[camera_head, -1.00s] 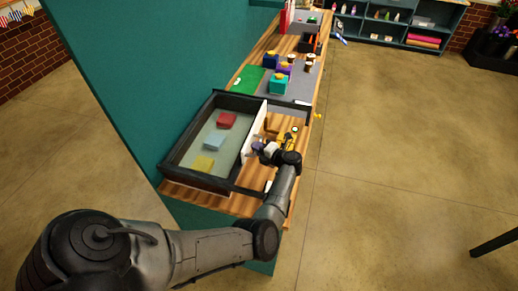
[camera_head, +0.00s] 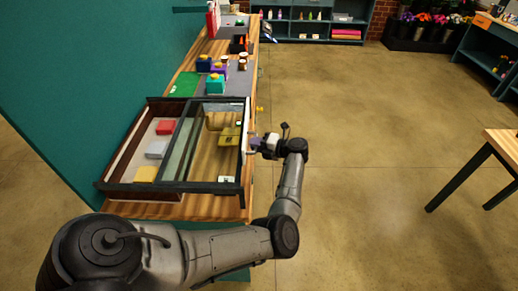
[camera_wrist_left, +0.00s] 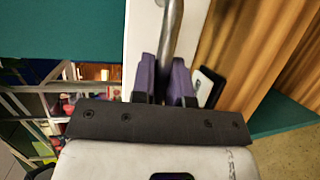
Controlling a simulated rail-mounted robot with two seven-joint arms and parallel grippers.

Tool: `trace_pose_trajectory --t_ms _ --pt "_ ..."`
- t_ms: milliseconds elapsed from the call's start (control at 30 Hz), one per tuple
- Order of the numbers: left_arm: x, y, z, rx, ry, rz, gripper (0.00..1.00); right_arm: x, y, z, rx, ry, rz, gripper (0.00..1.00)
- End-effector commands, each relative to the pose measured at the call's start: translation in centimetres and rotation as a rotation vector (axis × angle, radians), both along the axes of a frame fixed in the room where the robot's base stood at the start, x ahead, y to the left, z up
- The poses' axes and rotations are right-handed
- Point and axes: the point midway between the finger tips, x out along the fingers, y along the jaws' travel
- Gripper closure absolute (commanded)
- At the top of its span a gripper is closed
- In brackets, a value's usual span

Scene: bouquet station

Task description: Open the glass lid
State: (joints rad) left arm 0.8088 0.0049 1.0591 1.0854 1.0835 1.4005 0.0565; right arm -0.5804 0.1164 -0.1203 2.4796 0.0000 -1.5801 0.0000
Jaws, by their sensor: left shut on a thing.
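The glass lid (camera_head: 208,152) is a clear pane in a dark frame with a white strip (camera_head: 246,125) along its right edge. It sits slid to the right over the dark box (camera_head: 118,186), partly overlapping it. The left part of the box is uncovered. My left gripper (camera_head: 254,145) is at the white strip on the lid's right side. In the left wrist view its purple fingers (camera_wrist_left: 164,82) are shut on a curved metal handle (camera_wrist_left: 172,32) on the white strip. My right gripper is in neither view.
Red (camera_head: 166,127), pale (camera_head: 156,149) and yellow (camera_head: 145,173) blocks lie in the box. A yellow item (camera_head: 230,136) shows through the glass. Coloured boxes (camera_head: 215,84) stand behind on the counter. A teal wall (camera_head: 85,85) bounds the left; open floor (camera_head: 370,110) lies right.

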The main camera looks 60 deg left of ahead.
Motion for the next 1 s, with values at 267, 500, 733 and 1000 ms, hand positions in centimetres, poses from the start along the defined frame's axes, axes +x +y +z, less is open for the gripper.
trace_pose_trajectory --t_ms 267,500,733,1000 --pt "-0.06 0.06 0.00 -0.001 0.001 0.004 1.00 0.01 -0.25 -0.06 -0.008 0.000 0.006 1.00" --pt "-0.06 0.07 0.00 -0.001 0.000 0.004 0.72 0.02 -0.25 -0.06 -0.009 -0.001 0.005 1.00" --pt "-0.06 0.06 0.00 -0.001 0.000 0.004 0.61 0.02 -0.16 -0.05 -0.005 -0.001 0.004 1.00" --pt "0.76 -0.77 0.09 -0.001 -0.001 0.001 0.61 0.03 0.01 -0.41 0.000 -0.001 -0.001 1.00"
